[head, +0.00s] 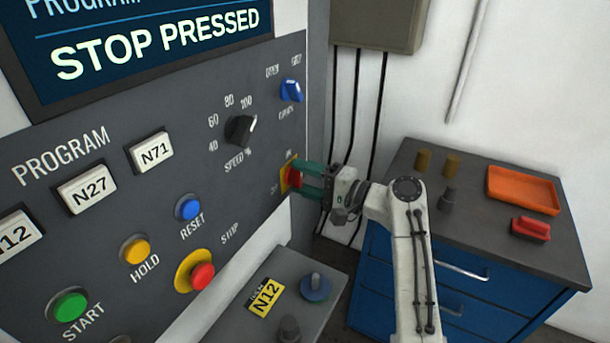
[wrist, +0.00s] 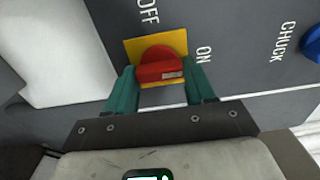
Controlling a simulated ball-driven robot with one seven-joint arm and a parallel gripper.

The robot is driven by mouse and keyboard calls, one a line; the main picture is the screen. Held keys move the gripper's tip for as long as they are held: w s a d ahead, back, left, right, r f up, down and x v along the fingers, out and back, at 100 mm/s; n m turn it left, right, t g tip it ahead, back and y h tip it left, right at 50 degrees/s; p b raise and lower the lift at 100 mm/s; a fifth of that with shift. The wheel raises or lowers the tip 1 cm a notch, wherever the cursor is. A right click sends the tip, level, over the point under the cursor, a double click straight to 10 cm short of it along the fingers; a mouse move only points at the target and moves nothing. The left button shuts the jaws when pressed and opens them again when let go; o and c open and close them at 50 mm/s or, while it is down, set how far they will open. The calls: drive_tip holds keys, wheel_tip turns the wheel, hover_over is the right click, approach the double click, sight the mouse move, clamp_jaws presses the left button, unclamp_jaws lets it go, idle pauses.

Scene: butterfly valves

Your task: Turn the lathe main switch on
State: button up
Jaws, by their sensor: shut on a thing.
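The main switch is a red knob (wrist: 160,66) on a yellow square plate (wrist: 178,40), with OFF printed above it and ON to its right in the wrist view. Its bar lies nearly level in that view, with a pale mark at the right end, on the ON side. In the head view the red knob (head: 293,178) sits at the panel's right edge, partly hidden by my fingers. My gripper (head: 304,179) has its green fingers on both sides of the knob and is shut on it. The fingers also show in the wrist view (wrist: 162,82).
The grey panel (head: 130,215) carries a black speed dial (head: 240,130), a blue chuck knob (head: 291,90) and a red stop button (head: 202,276). Its screen (head: 150,45) reads STOP PRESSED. A blue cabinet (head: 400,300) with an orange tray (head: 523,189) stands at right.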

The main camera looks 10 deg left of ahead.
idle(0.4)
drive_tip(key=o, duration=1)
drive_tip(key=shift+o, duration=0.2)
drive_tip(key=b+v, duration=0.2)
drive_tip(key=v, duration=0.8)
drive_tip(key=shift+d, duration=0.4)
drive_tip(key=shift+s, duration=0.1)
drive_tip(key=s+d+f+h, duration=0.3)
drive_tip(key=s+d+f, duration=0.15)
drive_tip(key=f, duration=0.35)
drive_tip(key=s+d+f+n+g+h, duration=0.1)
drive_tip(key=s+d+f+h, duration=0.2)
drive_tip(key=s+f, duration=0.3)
drive_tip(key=s+d+f+h, duration=0.3)
drive_tip(key=s+d+f, duration=0.1)
drive_tip(key=f, duration=0.5)
drive_tip(key=s+d+f+g+h, duration=0.1)
drive_tip(key=s+d, duration=0.3)
drive_tip(key=s, duration=0.5)
drive_tip(key=s+d+f+n+g+h, duration=0.1)
drive_tip(key=s+d+h, duration=0.3)
drive_tip(key=s, duration=0.5)
drive_tip(key=s+d+f+n+g+h, duration=0.1)
drive_tip(key=s+d+f+g+h, duration=0.1)
drive_tip(key=s+d, duration=0.4)
drive_tip(key=s+f+h, duration=0.1)
drive_tip(key=s, duration=0.2)
drive_tip(key=shift+s+d+f, duration=0.15)
drive_tip(key=shift+s+f, duration=0.1)
drive_tip(key=shift+s, duration=0.1)
